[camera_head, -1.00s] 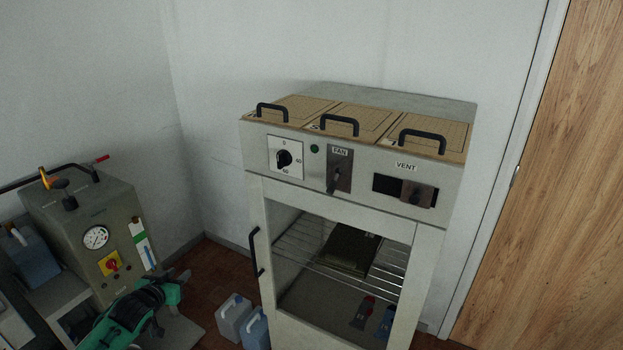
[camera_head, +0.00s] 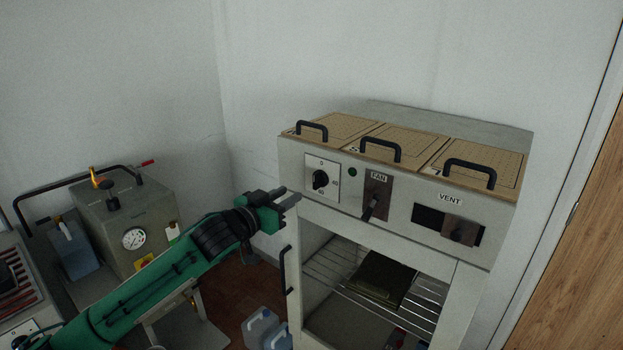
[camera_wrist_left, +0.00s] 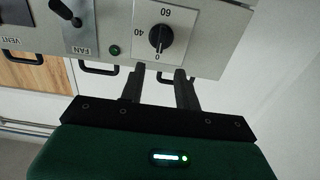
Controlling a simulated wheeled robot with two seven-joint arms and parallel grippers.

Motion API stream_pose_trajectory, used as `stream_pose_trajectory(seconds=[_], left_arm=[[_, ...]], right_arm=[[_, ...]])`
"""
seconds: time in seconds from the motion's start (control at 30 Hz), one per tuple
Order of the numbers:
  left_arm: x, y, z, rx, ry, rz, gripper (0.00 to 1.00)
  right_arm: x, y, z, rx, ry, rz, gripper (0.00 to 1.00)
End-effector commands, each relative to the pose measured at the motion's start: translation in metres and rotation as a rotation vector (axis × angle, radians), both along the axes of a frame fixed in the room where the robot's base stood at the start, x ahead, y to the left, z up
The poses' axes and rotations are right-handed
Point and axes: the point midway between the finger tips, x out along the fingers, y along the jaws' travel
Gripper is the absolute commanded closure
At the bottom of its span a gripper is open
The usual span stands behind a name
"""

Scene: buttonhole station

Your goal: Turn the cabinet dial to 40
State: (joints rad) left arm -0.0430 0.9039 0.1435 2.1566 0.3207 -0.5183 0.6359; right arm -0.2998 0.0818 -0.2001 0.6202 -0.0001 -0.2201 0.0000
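The dial (camera_head: 320,180) is a black knob on a white plate at the left of the cabinet's front panel. In the left wrist view the dial (camera_wrist_left: 161,38) appears upside down, with 0 below, 40 at left and 60 above. Its white mark seems to point to 0. My left gripper (camera_head: 292,197) is just left of and below the dial plate. In the wrist view its two fingers (camera_wrist_left: 160,74) stand apart with nothing between them, just short of the dial and apart from it. My right gripper is not in view.
The FAN lever (camera_head: 370,205) and VENT slider (camera_head: 460,231) are right of the dial. Black handles (camera_head: 312,130) stand on the cabinet's top lids. A grey machine with a gauge (camera_head: 134,238) stands at left. Blue jugs (camera_head: 262,326) are on the floor.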

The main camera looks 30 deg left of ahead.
Motion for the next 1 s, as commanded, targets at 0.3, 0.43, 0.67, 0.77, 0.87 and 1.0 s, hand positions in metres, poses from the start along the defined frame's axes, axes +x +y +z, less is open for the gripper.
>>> stream_pose_trajectory(seconds=[0.3, 0.43, 0.67, 0.77, 0.87, 1.0], left_arm=[[0.042, -0.003, 0.003, 0.001, 0.0, 0.0, 0.67], [0.06, -0.004, 0.003, -0.001, 0.0, 0.001, 0.67], [0.085, -0.007, 0.002, 0.0, 0.0, 0.0, 0.67], [0.092, -0.007, 0.001, 0.001, 0.001, 0.001, 0.67], [0.095, -0.008, 0.0, 0.002, 0.001, 0.0, 0.67], [0.096, -0.008, -0.001, 0.002, 0.001, 0.0, 0.67]], right_arm=[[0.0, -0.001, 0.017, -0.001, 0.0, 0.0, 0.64], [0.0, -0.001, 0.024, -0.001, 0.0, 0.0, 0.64], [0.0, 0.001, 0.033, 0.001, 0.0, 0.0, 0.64], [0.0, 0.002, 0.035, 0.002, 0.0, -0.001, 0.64], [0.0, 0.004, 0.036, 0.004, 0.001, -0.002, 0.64], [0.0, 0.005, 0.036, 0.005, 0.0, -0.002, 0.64]])
